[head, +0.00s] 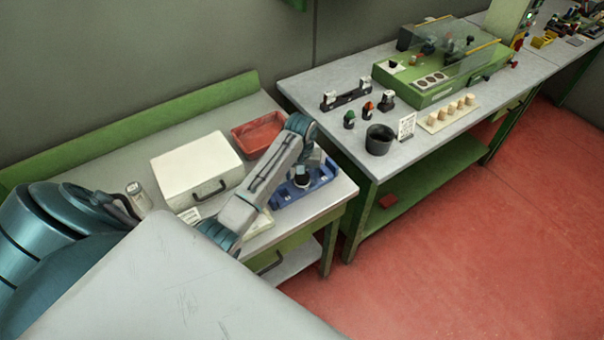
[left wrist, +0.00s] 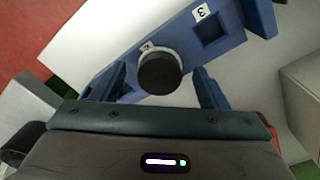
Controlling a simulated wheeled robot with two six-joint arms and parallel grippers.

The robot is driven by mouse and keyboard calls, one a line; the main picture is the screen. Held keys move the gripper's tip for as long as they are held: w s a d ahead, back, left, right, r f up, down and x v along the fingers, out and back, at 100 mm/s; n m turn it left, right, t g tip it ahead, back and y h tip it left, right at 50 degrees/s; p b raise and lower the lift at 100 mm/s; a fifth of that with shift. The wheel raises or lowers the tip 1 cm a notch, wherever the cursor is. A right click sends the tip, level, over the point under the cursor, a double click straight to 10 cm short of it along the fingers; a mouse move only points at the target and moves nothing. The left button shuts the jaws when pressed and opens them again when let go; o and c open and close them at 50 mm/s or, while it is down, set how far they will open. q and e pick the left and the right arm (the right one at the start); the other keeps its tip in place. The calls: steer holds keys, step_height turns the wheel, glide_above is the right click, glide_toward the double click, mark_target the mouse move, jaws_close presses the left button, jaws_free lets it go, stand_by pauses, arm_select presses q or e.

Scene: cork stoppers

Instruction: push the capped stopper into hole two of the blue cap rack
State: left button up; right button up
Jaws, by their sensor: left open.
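The blue cap rack (head: 322,176) lies at the right end of the near bench. In the left wrist view the rack (left wrist: 258,14) runs diagonally, with a square hole beside a label 3. A stopper with a round black cap (left wrist: 160,74) stands at the rack by a partly covered label, with a pale rim under its cap. How deep it sits cannot be told. My left gripper (left wrist: 160,84) is open, with one finger on each side of the stopper and gaps visible. In the head view my left gripper (head: 302,172) is over the rack, small and partly hidden. My right gripper is not in view.
A white case (head: 197,165) and a red tray (head: 258,133) stand behind and left of the rack. A shaker (head: 138,194) is farther left. Across a gap, a second bench holds a black cup (head: 379,140), a board of corks (head: 447,113) and a green machine (head: 440,70).

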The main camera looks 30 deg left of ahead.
mark_target(302, 177)
arm_select(q)
step_height(302, 177, up, 8)
steer(key=b, duration=0.3)
steer(key=shift+r, duration=0.1)
step_height(302, 177, up, 3)
steer(key=p, duration=0.3)
steer(key=shift+s, duration=0.1)
steer(key=shift+f, duration=0.25)
